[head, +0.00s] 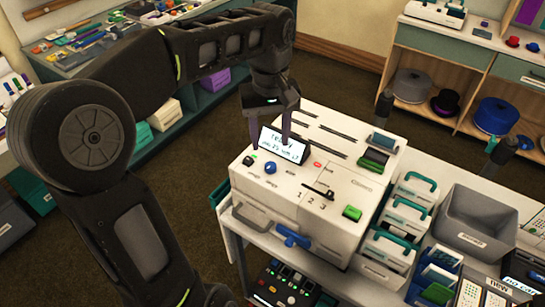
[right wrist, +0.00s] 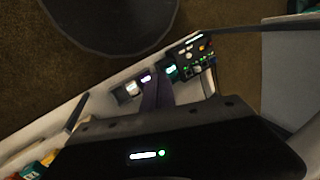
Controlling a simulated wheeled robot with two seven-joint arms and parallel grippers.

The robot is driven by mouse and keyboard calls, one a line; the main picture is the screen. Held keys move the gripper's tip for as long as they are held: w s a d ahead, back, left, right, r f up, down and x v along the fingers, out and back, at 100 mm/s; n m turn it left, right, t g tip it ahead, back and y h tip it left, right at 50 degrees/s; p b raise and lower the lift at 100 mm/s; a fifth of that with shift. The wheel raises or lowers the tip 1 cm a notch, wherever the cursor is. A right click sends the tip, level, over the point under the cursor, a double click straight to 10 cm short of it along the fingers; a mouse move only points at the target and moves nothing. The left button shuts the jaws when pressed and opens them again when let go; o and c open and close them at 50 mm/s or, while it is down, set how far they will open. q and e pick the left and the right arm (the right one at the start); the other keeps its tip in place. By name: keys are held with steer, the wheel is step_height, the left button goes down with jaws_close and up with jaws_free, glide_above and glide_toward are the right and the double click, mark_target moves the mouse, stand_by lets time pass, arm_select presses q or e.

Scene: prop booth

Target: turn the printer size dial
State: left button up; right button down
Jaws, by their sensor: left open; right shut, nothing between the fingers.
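The printer (head: 295,195) is a white box on a cart, with a small lit display (head: 284,146) on top. A round blue knob (head: 270,168), likely the size dial, sits on its top just in front of the display. My left gripper (head: 269,143) points down over the display with its fingers apart, one on each side of it. It is close behind the blue knob and appears to hold nothing. My right gripper (right wrist: 158,92) shows in the right wrist view, with its dark fingers together and nothing between them. The printer's knob cannot be made out there.
A green button (head: 352,213), a red button (head: 317,164) and a blue lever (head: 291,236) are on the printer. White bins with teal handles (head: 399,215) and a grey bin (head: 475,220) stand to its right. Open floor (head: 340,85) lies behind.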

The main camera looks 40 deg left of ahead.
mark_target(271, 165)
arm_select(q)
steer(key=shift+f+p, duration=0.7)
steer(key=shift+f, duration=3.25)
steer(key=shift+c, duration=0.2)
jaws_close()
